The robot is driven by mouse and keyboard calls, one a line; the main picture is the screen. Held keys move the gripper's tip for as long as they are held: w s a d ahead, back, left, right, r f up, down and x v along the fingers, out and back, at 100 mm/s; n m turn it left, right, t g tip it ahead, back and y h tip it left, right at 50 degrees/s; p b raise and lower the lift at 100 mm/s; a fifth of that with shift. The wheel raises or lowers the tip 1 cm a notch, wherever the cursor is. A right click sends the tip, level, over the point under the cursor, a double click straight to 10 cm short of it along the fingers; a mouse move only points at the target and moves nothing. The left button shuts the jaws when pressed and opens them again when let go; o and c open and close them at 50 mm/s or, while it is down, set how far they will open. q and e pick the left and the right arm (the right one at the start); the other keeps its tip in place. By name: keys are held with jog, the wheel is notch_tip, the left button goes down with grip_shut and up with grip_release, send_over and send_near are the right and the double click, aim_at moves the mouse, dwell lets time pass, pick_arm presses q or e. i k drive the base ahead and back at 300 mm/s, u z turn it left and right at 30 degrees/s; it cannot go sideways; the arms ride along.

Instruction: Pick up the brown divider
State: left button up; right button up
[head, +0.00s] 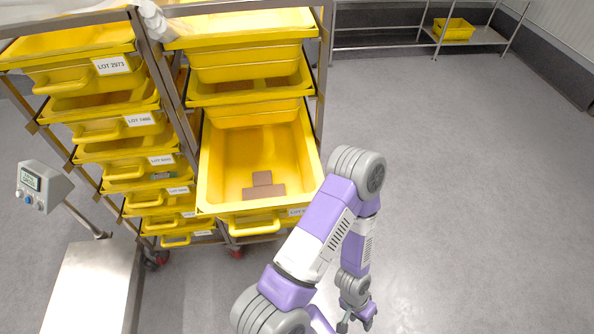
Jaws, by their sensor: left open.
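A brown divider (264,191) lies flat on the floor of a pulled-out yellow tray (213,165) in the rack. It looks like a wide strip with a smaller brown piece standing or lying against its far side; I cannot tell whether they are one part. My left gripper (356,325) is low at the bottom edge of the head view, right of and apart from the tray. It is open and empty, pointing down over the floor. My left arm passes in front of the tray's near right corner. My right gripper is not in view.
Metal racks (171,70) hold several stacked yellow trays, some with lot labels; another tray (250,92) sits close above the pulled-out one. A scale with a display (41,187) stands at left. A far shelf holds a yellow bin (454,30). The grey floor (480,190) at right is clear.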

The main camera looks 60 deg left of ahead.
aim_at(262, 187)
jog(key=i, duration=0.2)
jog(key=u, duration=2.7)
jog(key=i, duration=0.15)
jog(key=z, duration=0.05)
